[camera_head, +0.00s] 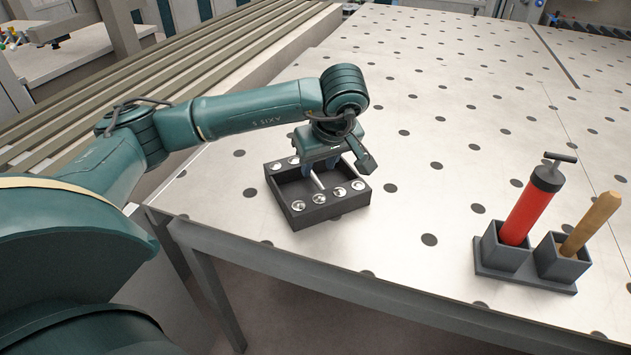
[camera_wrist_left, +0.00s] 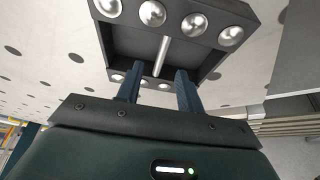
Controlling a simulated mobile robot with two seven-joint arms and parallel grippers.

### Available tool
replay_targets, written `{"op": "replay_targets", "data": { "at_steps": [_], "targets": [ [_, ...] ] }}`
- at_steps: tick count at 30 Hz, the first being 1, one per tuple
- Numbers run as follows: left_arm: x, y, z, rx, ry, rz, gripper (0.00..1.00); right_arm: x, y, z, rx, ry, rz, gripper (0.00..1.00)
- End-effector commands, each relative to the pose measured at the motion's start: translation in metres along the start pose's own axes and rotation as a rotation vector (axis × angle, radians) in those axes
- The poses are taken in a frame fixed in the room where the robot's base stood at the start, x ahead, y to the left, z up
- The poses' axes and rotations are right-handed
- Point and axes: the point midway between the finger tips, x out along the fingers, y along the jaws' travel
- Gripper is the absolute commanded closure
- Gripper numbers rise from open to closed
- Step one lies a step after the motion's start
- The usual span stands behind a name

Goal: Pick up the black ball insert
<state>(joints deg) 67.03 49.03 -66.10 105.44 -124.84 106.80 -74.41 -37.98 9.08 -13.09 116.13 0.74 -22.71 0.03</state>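The black ball insert (camera_head: 336,211) is an open black tray on the perforated table near its front left edge. Silver balls sit along two opposite sides, and a silver bar (camera_wrist_left: 162,55) spans its middle. The insert also shows in the left wrist view (camera_wrist_left: 130,43). My left gripper (camera_head: 320,172) points down over the insert, at its back half. In the left wrist view its two blue fingers (camera_wrist_left: 158,86) are apart, with the bar in line with the gap between them. I cannot tell whether a finger touches the insert. My right gripper is not in view.
On the right, a dark two-cup holder (camera_head: 487,262) holds a red cylinder with a black T-handle (camera_head: 527,212) and a wooden stick (camera_head: 592,222). The perforated table (camera_head: 430,110) is clear behind the insert. Long slatted beams (camera_head: 200,75) lie to the left.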

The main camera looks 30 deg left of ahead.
Motion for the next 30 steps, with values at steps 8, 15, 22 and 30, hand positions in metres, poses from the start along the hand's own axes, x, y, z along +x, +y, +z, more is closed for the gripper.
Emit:
{"op": "replay_targets", "data": {
  "at_steps": [8,15,22,30],
  "targets": [
    [0.038,-0.001,0.004,-0.001,-0.001,-0.002,0.63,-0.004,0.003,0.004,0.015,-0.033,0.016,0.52],
    [0.043,-0.001,0.004,0.0,-0.001,-0.001,0.63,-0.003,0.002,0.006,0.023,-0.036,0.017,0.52],
    [0.042,-0.001,0.004,-0.001,-0.001,0.0,0.78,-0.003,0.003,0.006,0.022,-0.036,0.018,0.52],
    [0.042,0.0,0.004,-0.001,-0.001,0.0,1.0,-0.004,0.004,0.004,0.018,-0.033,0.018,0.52]
  ]
}}
